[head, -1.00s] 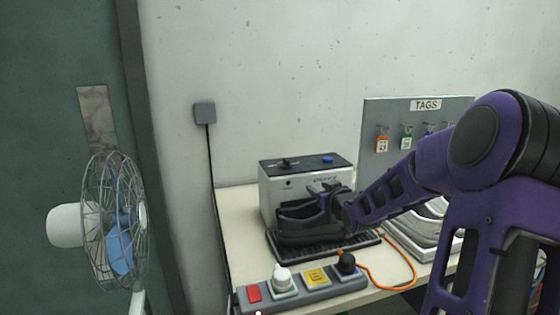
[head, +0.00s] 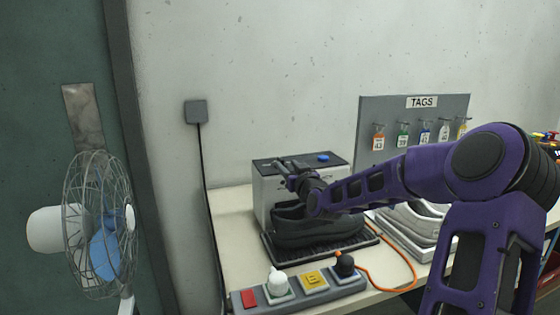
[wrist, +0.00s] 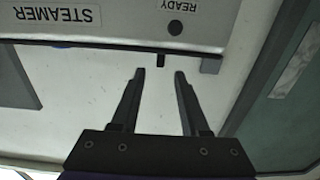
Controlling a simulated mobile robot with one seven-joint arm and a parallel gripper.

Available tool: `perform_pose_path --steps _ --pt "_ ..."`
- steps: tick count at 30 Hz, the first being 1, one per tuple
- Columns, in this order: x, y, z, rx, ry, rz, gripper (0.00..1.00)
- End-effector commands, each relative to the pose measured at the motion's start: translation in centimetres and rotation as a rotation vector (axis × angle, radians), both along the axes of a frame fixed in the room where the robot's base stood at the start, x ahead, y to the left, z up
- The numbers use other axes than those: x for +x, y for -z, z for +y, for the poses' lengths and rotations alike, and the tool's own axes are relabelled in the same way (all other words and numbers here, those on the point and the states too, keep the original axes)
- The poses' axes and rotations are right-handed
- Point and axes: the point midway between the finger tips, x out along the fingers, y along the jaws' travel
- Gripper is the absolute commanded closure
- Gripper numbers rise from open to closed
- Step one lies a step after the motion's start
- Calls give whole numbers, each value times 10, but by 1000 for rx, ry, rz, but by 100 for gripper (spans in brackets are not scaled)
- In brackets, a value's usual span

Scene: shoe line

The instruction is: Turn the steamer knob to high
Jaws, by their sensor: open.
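The steamer (head: 262,190) is a light grey box with a black top and a blue button (head: 323,157), standing at the back of the table. In the wrist view its front (wrist: 130,22) appears upside down, with STEAMER and READY labels. My gripper (head: 284,172) is at the left part of the steamer's top and hides much of the black knob there. In the wrist view my open gripper (wrist: 160,74) has nothing between its fingertips. A small dark peg (wrist: 161,60), perhaps part of the knob, lies just beyond the gap. The knob's setting cannot be read.
A dark shoe (head: 300,230) stands on a black ribbed tray (head: 345,247) below my arm. A tag board (head: 375,110) stands right; a fan (head: 98,225) stands left.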

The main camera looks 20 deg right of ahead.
Motion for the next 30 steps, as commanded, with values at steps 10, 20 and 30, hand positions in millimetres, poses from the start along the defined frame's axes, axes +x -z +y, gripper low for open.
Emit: perform_pose_path --steps 10,20,30 --pt "59 0 0 2 0 -1 55" --pt "73 0 0 0 0 1 55" --pt "73 0 0 0 0 0 84"
